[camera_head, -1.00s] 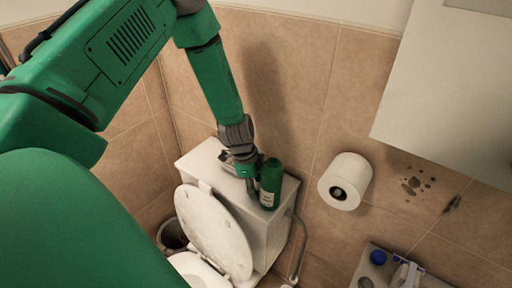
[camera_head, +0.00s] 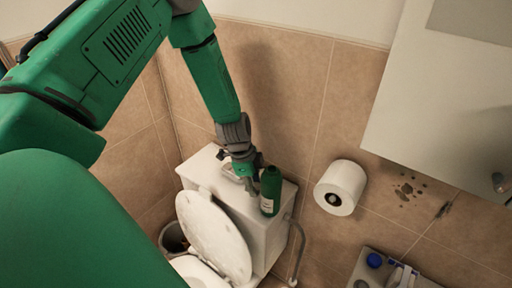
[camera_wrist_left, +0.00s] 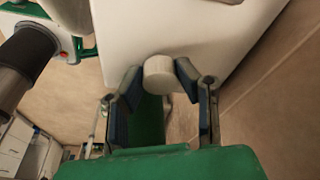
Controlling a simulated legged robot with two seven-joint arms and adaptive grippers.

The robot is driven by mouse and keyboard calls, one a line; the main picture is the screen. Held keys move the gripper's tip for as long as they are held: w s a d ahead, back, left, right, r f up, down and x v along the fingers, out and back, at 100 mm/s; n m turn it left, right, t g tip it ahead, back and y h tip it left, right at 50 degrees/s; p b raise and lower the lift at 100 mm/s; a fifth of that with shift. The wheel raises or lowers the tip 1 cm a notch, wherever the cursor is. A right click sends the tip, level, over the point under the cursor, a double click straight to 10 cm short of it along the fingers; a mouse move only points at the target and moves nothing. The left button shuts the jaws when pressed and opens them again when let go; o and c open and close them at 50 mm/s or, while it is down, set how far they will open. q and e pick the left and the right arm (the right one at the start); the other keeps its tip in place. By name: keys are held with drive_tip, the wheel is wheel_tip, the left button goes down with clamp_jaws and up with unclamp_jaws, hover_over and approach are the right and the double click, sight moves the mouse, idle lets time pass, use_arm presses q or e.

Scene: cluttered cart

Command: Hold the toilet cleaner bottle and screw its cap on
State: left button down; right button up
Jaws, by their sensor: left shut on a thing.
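The green toilet cleaner bottle (camera_head: 270,192) stands upright on the right end of the white cistern top (camera_head: 205,158) in the head view. A pale label shows on its lower front, and no white cap shows on its top. My left gripper (camera_head: 252,187) is just left of the bottle, close to or touching its side; I cannot tell which. My right gripper is not in view.
The raised toilet lid (camera_head: 212,232) is in front of the cistern. A paper roll (camera_head: 340,187) is on the tiled wall to the right. A grey tray (camera_head: 362,270) with a blue-topped item (camera_head: 374,260) is at lower right. A white cabinet (camera_head: 420,110) overhangs at upper right.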

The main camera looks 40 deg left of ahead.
use_arm(q)
drive_tip(key=shift+p+v, duration=0.55)
drive_tip(key=shift+v, duration=0.35)
drive_tip(key=shift+w+a+r+p, duration=0.1)
drive_tip(key=shift+a+r+p, duration=0.1)
drive_tip(key=shift+r+p, duration=0.25)
drive_tip(key=shift+a+r+p, duration=0.2)
drive_tip(key=shift+r+p, duration=0.15)
drive_tip(key=shift+r, duration=0.15)
drive_tip(key=shift+d+r, duration=0.1)
drive_tip(key=shift+d, duration=0.35)
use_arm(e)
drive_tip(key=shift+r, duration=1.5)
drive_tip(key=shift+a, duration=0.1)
